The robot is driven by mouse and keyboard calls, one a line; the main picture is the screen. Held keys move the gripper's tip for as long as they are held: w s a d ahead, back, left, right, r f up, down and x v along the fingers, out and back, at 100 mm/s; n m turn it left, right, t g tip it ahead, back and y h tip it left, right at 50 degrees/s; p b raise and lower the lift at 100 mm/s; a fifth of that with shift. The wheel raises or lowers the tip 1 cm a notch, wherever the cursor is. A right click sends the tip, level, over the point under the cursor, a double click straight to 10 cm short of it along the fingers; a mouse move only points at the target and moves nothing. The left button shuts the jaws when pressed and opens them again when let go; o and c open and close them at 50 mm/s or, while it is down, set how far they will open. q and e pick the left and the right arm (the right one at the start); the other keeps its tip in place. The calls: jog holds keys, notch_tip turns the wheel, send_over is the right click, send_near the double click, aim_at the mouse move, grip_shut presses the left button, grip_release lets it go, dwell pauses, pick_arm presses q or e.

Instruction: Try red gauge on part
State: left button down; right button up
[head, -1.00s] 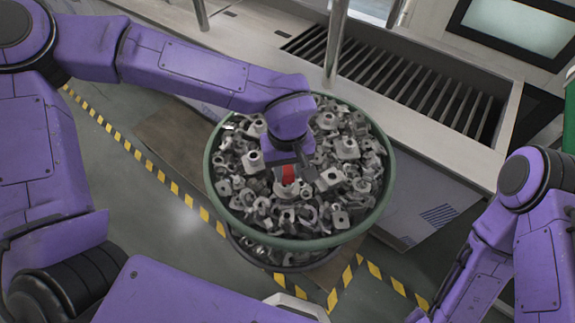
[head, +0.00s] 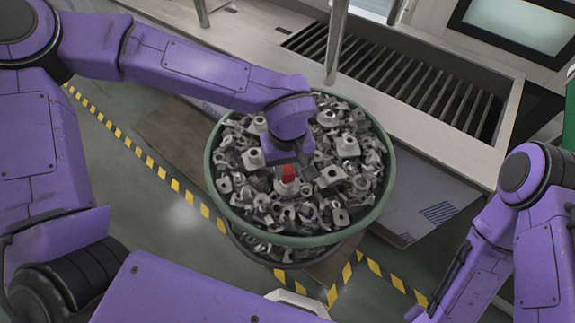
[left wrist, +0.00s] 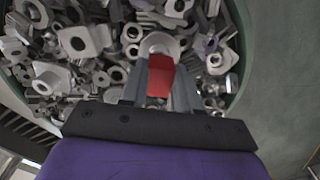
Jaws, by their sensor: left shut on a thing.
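The red gauge (head: 288,173) is held in my left gripper (head: 290,176) over the heap of metal parts. In the left wrist view the red gauge (left wrist: 160,77) sits between the two grey fingers (left wrist: 158,82), which are shut on it. Its lower end meets or hangs just over a round silvery part with a hole (left wrist: 160,45); I cannot tell whether it is inside the hole. The same part (head: 287,187) shows just below the gauge in the head view. My right arm is at the right edge, and its gripper is not clearly visible.
The round green-rimmed bin (head: 372,219) is full of loose grey metal parts. Behind it stands a steel bench with a slatted basin (head: 400,80) and an upright post (head: 336,40). Yellow-black floor tape (head: 160,172) runs beside the bin.

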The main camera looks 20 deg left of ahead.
pick_arm(q)
jog(key=shift+f, duration=0.9)
dwell(0.3)
jog(key=shift+r, duration=0.15)
dwell(0.9)
jog(key=shift+r+p, duration=2.2)
jog(key=shift+p, duration=0.8)
jog(key=shift+r, duration=0.55)
jog(key=shift+r+p, duration=0.3)
jog(key=shift+r, duration=1.15)
